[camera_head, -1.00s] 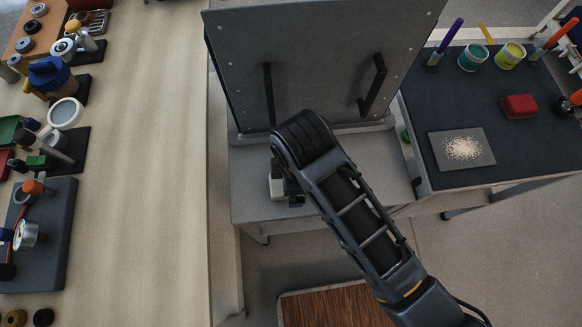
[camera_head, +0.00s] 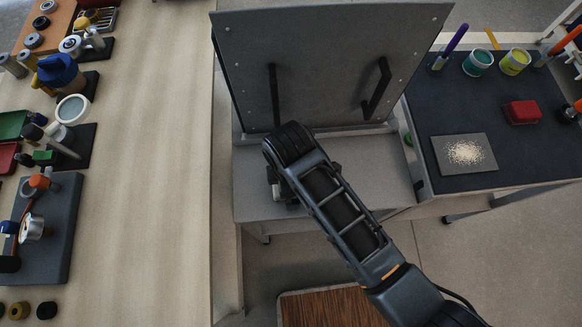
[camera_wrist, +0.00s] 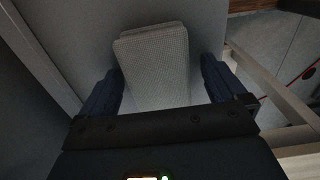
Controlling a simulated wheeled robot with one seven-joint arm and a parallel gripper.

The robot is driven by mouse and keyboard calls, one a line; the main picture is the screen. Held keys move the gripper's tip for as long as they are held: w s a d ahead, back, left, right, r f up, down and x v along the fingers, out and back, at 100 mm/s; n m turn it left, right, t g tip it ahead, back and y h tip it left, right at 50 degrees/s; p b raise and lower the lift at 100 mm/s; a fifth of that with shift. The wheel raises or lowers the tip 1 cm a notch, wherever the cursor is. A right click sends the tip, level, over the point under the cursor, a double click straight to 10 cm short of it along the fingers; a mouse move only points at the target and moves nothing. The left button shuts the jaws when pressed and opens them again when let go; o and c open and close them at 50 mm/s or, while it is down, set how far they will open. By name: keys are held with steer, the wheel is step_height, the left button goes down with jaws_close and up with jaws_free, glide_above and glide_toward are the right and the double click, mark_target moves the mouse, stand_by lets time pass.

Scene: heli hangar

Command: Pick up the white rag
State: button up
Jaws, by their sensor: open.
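The white rag (camera_wrist: 155,62) is a pale, folded, woven-textured cloth in the upper middle of the wrist view. It lies flat on a grey surface. My gripper (camera_wrist: 163,84) is open, with one dark blue finger on each side of the rag. The fingers look apart from the cloth, and the near end of the rag runs down toward my gripper's dark body. I cannot tell the height of the fingertips above the surface. In the head view my arm hides most of the gripper and the rag.
A grey bench (camera_head: 375,180) with an upright panel (camera_head: 325,60) and two black handles stands ahead. A long wooden table (camera_head: 160,170) with tools is at left. A dark table (camera_head: 490,110) with jars, a red block (camera_head: 521,112) and a granule-covered plate (camera_head: 465,153) is at right.

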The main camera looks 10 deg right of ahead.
steer(key=c, duration=1)
steer(key=shift+c, duration=0.2)
steer(key=shift+r, duration=0.55)
step_height(320, 180, up, 3)
steer(key=shift+w+f, duration=0.1)
steer(key=shift+f, duration=0.1)
steer(key=s+r, duration=0.7)
steer(key=s, duration=0.5)
steer(key=shift+d+r, duration=0.15)
steer(key=shift+d, duration=0.15)
steer(key=shift+w, duration=0.1)
